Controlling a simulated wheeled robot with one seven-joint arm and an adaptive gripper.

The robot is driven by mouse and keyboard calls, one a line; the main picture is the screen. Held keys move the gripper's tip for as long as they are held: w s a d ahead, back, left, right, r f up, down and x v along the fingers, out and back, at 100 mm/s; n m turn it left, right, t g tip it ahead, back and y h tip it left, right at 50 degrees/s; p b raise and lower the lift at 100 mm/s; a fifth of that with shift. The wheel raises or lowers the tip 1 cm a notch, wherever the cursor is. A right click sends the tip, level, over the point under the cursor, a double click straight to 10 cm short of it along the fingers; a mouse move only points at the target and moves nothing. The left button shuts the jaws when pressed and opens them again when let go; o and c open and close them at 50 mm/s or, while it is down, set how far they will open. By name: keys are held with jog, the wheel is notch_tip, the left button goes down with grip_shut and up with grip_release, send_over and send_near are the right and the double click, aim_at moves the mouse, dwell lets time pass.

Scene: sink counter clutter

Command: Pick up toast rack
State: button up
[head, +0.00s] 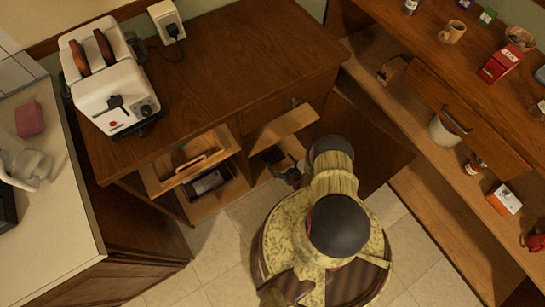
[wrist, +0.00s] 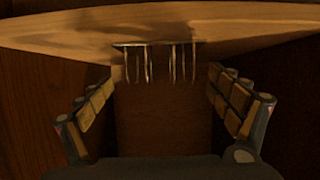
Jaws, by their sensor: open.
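The toast rack (wrist: 157,60) shows in the wrist view as a row of thin, pale upright wires along a dark bar. It lies against a light wooden board (wrist: 60,40), ahead of my gripper and roughly centred between its fingers. My gripper (wrist: 164,108) is open, one finger at each side of the picture, with nothing between the fingertips. In the head view my gripper (head: 291,174) is at the open cupboard under the counter, mostly hidden by my arm. I cannot make out the toast rack in the head view.
A white toaster (head: 112,82) stands on the wooden counter (head: 240,60). An open drawer (head: 188,160) juts out left of my gripper, above a dark appliance (head: 208,183). A cupboard door (head: 365,135) stands open at right. Shelves (head: 440,190) with small items line the right side.

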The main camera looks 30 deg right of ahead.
aim_at(273, 154)
jog(key=shift+b+x, duration=1.3)
jog(key=shift+x, duration=1.9)
jog(key=shift+r, duration=0.15)
jog(key=shift+c, duration=0.9)
jog(key=c, duration=1.3)
jog(key=shift+c, duration=0.2)
jog(key=shift+w+r, duration=0.1)
jog(key=shift+r, duration=0.05)
